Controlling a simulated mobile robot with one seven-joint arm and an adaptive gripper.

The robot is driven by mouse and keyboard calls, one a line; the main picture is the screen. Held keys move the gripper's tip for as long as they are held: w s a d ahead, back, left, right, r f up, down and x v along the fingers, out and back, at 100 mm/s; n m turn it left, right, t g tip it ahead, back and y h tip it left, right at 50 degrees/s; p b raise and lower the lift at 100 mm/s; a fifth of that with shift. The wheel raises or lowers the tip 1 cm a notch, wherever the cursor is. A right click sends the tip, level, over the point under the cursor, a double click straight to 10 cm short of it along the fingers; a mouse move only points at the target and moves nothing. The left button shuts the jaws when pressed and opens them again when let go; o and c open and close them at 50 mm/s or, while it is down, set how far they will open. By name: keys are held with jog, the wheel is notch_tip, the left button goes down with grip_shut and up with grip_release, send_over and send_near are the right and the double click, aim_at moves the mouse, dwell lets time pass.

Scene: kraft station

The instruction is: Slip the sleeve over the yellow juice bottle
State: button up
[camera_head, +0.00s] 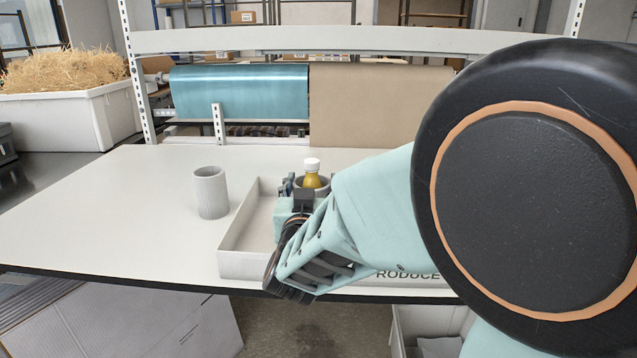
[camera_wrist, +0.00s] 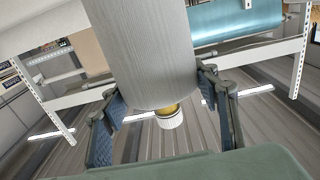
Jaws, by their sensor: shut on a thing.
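The yellow juice bottle (camera_head: 312,178) stands upright with its white cap up, in the shallow pale tray. A grey sleeve (camera_head: 325,185) is around its lower part, and the yellow neck and cap stick out above the rim. In the wrist view the grey sleeve (camera_wrist: 150,50) fills the upper middle, with the bottle's cap (camera_wrist: 170,118) and a strip of yellow showing past its end. My gripper (camera_wrist: 167,108) has a finger on each side of the sleeve and is shut on it. In the head view my arm hides much of the sleeve and gripper.
A second grey ribbed cylinder (camera_head: 210,192) stands on the white table, left of the tray (camera_head: 240,264). The table's left side is clear. Behind are a teal roll (camera_head: 240,92), a brown paper roll (camera_head: 375,105) and a bin of straw (camera_head: 65,118).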

jog(key=shift+f, duration=0.15)
jog(key=o, duration=0.8)
jog(key=s, duration=0.7)
jog(key=shift+s+a, duration=0.15)
jog(key=shift+s, duration=0.1)
